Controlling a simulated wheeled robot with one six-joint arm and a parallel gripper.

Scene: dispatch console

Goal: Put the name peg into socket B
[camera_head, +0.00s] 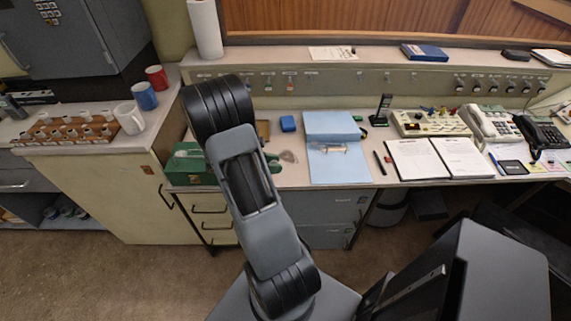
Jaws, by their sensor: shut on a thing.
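My arm rises from the bottom centre, bends at its dark elbow and covers part of the counter. My gripper is hidden behind the arm, so neither its jaws nor anything held in them shows. I cannot pick out the name peg with certainty. A wooden rack (62,139) with several short, pale cylinders stands on the left counter. A long panel (375,81) at the back of the desk carries several small fittings. Its labels are too small to read, so I cannot tell whether socket B is there.
A white mug (130,118), a blue mug (144,96) and a red mug (157,77) stand near the rack. A green box (187,163) sits beside my arm. A blue folder (331,125), open binder (437,158) and telephones (491,124) occupy the desk rightward.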

